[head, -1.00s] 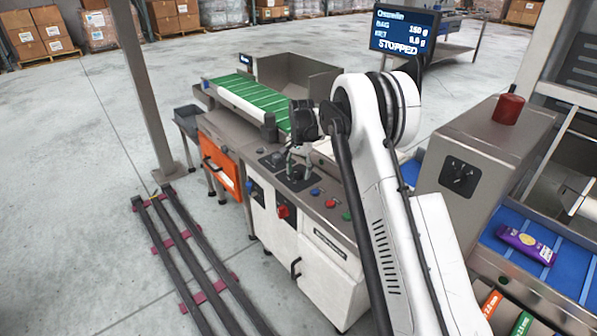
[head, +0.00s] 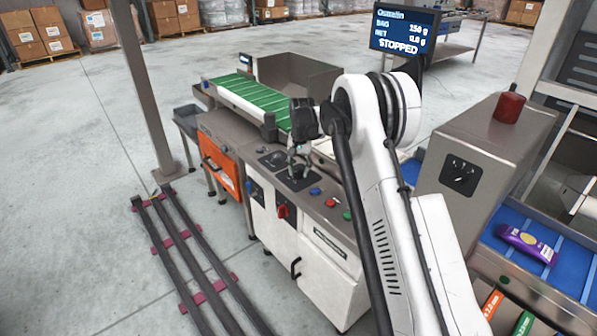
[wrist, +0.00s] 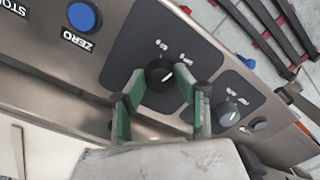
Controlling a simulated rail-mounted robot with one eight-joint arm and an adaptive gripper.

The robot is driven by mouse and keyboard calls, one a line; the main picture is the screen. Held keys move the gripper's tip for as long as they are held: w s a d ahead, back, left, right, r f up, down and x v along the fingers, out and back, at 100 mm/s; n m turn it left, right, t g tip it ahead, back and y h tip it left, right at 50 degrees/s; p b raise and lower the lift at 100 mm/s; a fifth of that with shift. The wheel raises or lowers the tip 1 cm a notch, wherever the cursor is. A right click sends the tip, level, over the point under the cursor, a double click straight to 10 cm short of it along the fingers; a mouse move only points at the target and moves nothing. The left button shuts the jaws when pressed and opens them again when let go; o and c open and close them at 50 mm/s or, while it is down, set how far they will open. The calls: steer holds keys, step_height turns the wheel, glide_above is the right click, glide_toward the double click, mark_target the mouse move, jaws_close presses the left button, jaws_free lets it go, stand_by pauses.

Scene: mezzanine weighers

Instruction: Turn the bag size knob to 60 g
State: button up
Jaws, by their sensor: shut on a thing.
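A black round knob (wrist: 160,75) with a white pointer line sits on a dark plate on the steel control panel. My gripper (wrist: 160,88) has its green-padded fingers on both sides of this knob, shut on it. The pointer tilts toward the upper right in the wrist view. The printed marks around the knob are too blurred to read surely. In the head view, my gripper (head: 292,168) is over the panel and mostly hides the knob. The display (head: 404,33) reads BAG, apparently 150 g, NET 0.0 g and STOPPED.
A second knob (wrist: 228,114) on its own dark plate is close to the right finger. A blue ZERO button (wrist: 82,16) is at upper left. A red switch (head: 282,211) is on the cabinet front. A green belt (head: 250,99) runs behind the panel.

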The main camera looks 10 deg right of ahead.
mark_target(300, 171)
steer(key=n, duration=0.4)
steer(key=shift+n, duration=0.3)
steer(key=shift+n+b, duration=0.35)
steer(key=shift+n, duration=1.55)
steer(key=o, duration=1.1)
steer(key=shift+r, duration=0.1)
steer(key=r, duration=1.2)
steer(key=shift+w+d, duration=0.15)
steer(key=shift+d, duration=0.15)
steer(key=shift+f, duration=0.1)
